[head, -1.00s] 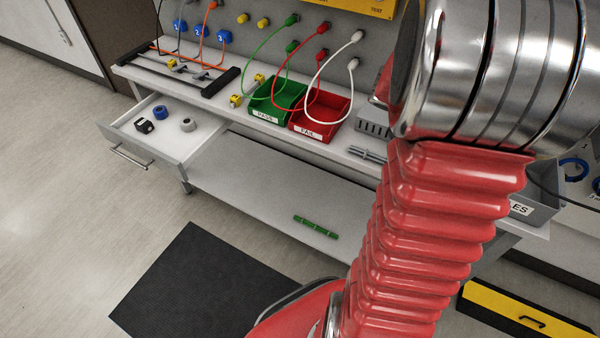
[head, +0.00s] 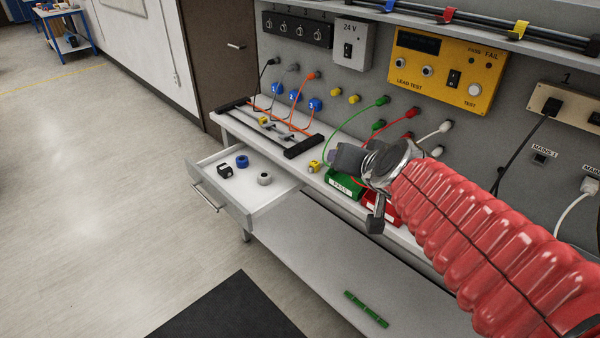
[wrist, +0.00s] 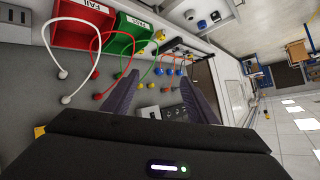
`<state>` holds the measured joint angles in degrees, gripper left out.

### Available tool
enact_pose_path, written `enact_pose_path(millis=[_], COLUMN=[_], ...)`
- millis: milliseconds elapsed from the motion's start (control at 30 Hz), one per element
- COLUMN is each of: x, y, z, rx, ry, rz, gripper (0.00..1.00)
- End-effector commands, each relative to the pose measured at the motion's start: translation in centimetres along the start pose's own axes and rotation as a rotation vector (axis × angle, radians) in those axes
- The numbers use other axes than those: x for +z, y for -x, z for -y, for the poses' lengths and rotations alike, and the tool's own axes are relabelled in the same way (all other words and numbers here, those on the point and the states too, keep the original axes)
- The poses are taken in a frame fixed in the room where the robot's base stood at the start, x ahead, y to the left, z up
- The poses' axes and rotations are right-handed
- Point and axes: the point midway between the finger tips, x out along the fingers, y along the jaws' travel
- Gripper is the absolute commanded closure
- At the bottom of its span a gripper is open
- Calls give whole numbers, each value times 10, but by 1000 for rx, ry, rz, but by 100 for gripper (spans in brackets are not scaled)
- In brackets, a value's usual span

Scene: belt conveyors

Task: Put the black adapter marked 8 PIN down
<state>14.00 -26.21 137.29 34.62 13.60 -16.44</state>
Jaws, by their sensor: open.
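A small black block (head: 225,171), seemingly the black adapter, lies in the open drawer (head: 243,210) at the left of the bench. I cannot read its marking. A blue ring-shaped piece (head: 242,161) and a grey round piece (head: 264,178) lie beside it. My gripper (head: 356,190) is right of the drawer, over the front of the bench by the green and red bins. Its two dark fingers are spread wide in the wrist view (wrist: 157,80), with nothing held between them.
The green bin (head: 343,186) and the red bin (head: 384,212), partly hidden by my gripper, stand on the bench. Green, red and white cables loop from the back panel nearby. A black-ended rack (head: 303,147) with orange cables is behind the drawer.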

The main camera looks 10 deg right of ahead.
Motion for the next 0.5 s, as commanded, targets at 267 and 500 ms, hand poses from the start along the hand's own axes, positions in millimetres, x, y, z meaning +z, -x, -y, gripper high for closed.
enact_pose_path(millis=[267, 500], x=[105, 160], y=[63, 110], z=[34, 8], rx=[-66, 17], ry=[263, 420], rz=[314, 498], gripper=[47, 47])
